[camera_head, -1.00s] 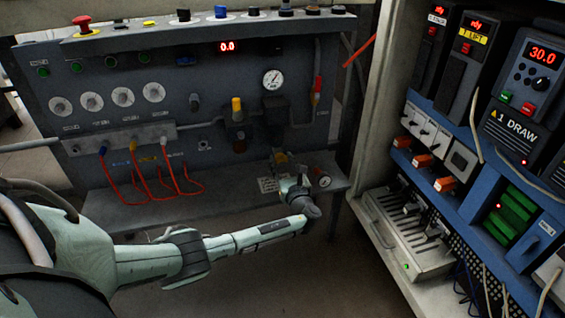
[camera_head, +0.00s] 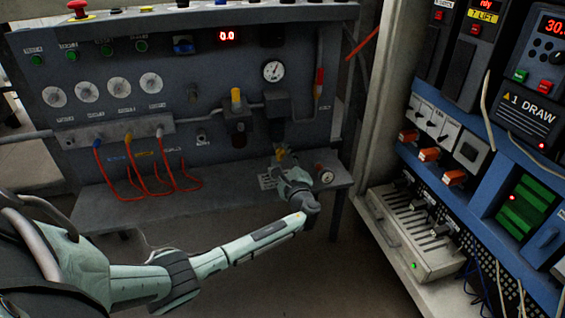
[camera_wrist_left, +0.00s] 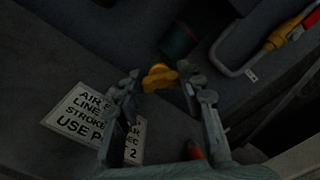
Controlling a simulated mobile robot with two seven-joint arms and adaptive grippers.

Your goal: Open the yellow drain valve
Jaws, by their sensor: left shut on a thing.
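The yellow drain valve (camera_wrist_left: 160,77) is a small yellow handle below the dark filter bowl. It shows in the left wrist view between my left fingertips. My left gripper (camera_wrist_left: 157,88) is shut on it, one finger on each side. In the head view, the left gripper (camera_head: 283,164) is at the low shelf under the regulator unit, and only a bit of yellow shows at its tips. The fingers hide part of the valve there. My right gripper is in neither view.
A white instruction label (camera_wrist_left: 85,117) lies beside the left finger. A small gauge (camera_head: 326,176) and a grey shelf (camera_head: 215,200) are close to the gripper. A yellow-and-red handle (camera_wrist_left: 288,33) is at upper right. The control rack (camera_head: 440,190) stands to the right.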

